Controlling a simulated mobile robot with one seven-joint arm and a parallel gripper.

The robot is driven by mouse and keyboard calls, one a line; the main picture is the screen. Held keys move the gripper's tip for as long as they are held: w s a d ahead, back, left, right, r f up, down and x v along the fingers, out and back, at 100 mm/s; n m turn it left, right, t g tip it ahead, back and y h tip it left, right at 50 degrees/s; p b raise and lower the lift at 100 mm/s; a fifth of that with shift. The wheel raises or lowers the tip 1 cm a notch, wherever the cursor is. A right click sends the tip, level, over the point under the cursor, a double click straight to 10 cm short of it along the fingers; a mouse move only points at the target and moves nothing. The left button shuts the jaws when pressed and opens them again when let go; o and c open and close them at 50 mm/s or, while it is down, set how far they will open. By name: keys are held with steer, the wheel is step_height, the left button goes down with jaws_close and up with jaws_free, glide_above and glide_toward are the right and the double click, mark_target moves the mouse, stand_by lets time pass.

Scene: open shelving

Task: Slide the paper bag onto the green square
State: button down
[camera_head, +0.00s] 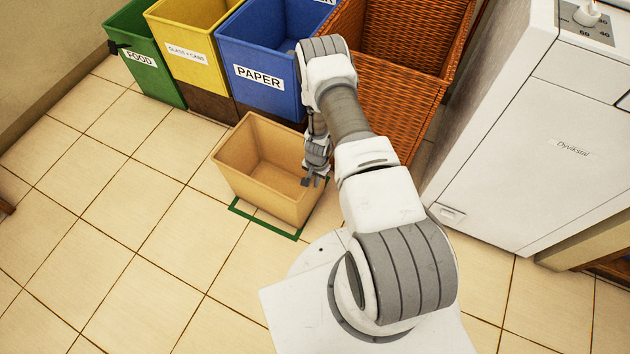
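The paper bag (262,192) is an open tan box-shaped bag standing upright on the tiled floor, and it looks empty. The green square (268,224) is an outline on the floor; its near edge and corners show in front of the bag, and the bag hides the rest. The bag stands over at least part of the square; I cannot tell whether it is wholly inside. My gripper (314,182) is at the bag's right side, close to its rim. I cannot tell whether it touches the bag. The fingers are too small to read clearly.
Behind the bag stand a green FOOD bin (142,55), a yellow bin (183,45) and a blue PAPER bin (262,65). A wicker basket (395,95) and a white appliance (535,135) stand to the right. The floor (130,240) to the left is clear.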

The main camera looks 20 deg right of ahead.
steer(key=c, duration=1)
jaws_free()
step_height(320, 180, up, 18)
steer(key=p, duration=0.6)
steer(key=shift+s+d+f+p, duration=0.25)
steer(key=shift+p, duration=0.05)
